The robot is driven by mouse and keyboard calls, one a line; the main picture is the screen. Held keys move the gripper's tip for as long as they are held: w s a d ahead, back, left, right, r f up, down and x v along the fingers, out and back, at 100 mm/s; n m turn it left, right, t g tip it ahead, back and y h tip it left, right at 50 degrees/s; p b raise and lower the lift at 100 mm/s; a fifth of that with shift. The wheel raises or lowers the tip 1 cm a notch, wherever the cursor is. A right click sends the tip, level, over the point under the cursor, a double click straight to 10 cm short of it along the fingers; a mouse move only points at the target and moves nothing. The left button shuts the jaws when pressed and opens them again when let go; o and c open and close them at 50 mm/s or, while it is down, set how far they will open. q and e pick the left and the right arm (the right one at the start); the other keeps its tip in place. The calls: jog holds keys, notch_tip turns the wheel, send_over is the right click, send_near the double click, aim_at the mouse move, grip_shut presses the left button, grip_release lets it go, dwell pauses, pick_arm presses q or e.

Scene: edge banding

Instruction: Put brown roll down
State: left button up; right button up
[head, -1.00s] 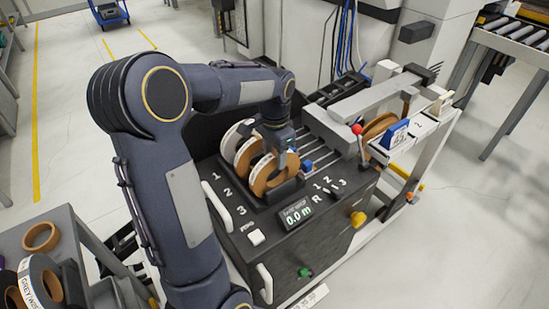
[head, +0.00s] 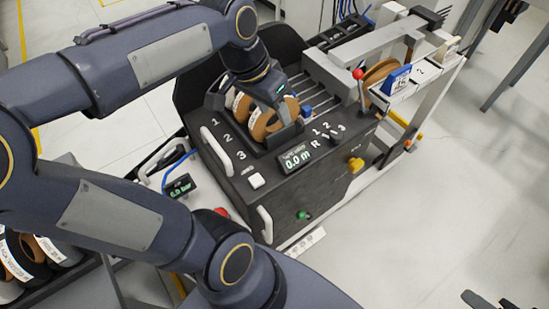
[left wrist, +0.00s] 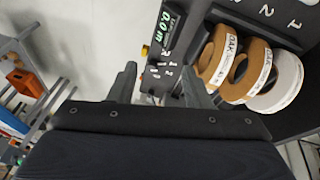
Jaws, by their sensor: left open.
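The front brown roll (head: 262,127) stands on edge in the rack on top of the dark machine, near slot number 3. In the left wrist view, two brown rolls with white OAK labels stand side by side, the front one (left wrist: 218,60) and the middle one (left wrist: 246,78). A white roll (left wrist: 284,84) stands beyond them. My left gripper (left wrist: 160,82) is open, with nothing between its fingers, and the rolls are to the right of the fingers. In the head view, its wrist is just above and behind the rolls, and the fingertips are hard to make out.
The machine's display (head: 295,158) reads 0.0 m. A red-tipped lever (head: 358,74) and a blue block (head: 396,80) stand on its right side. More rolls (head: 48,252) sit at lower left. A dark shape at the bottom right edge is too cut off to identify.

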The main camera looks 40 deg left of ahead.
pick_arm(q)
jog(key=s+d+f+n+t+h, duration=0.1)
jog(key=s+d+f+n+t, duration=0.1)
jog(key=s+d+f, duration=0.3)
jog(key=shift+s+d+f+n+h, duration=0.35)
jog(key=shift+s+d, duration=0.8)
jog(key=shift+s, duration=0.65)
jog(key=shift+c, duration=0.6)
jog(key=shift+w+d, duration=0.1)
jog(key=shift+c, duration=0.2)
